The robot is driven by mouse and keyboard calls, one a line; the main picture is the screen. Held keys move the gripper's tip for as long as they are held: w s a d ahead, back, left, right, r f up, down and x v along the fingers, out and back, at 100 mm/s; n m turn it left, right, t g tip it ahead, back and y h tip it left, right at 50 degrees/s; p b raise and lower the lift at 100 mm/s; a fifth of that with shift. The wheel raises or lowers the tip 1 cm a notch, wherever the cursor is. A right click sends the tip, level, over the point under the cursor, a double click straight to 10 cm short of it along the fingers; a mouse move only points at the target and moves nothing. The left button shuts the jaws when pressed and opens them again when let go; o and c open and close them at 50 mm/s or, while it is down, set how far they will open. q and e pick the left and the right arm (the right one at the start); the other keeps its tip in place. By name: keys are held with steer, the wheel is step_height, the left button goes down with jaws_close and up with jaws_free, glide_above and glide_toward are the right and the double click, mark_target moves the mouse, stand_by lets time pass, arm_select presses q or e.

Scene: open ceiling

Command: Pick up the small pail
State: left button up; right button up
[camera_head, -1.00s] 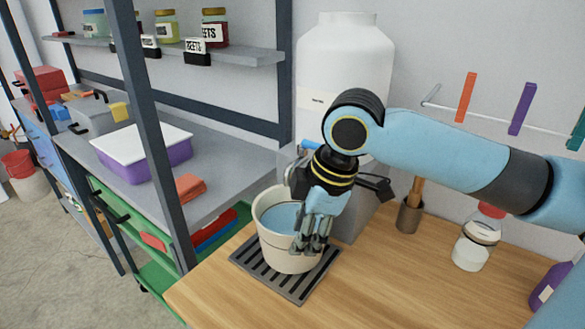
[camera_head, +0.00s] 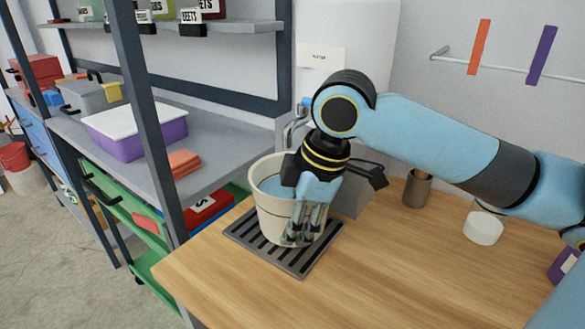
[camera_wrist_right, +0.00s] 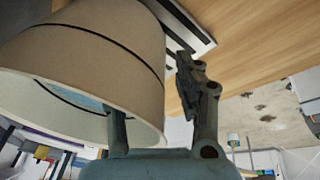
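The small pail (camera_head: 268,214) is cream with a dark band and a blue surface inside. It stands upright on a dark slotted drip grate (camera_head: 240,238) on the wooden counter. My right gripper (camera_head: 305,238) points down at the pail's near right side. In the right wrist view, the pail (camera_wrist_right: 100,55) fills the upper left. There the right gripper (camera_wrist_right: 150,85) is open, with one finger partly hidden behind the pail's rim and the other outside the wall. A narrow gap shows between the outer finger and the wall. My left gripper is not in view.
A large white container with a tap (camera_head: 292,130) stands behind the pail. The shelf unit (camera_head: 215,150) is close on the left. The counter in front is clear.

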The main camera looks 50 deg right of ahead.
jaws_close()
steer(key=shift+r, duration=0.2)
stand_by(0.5)
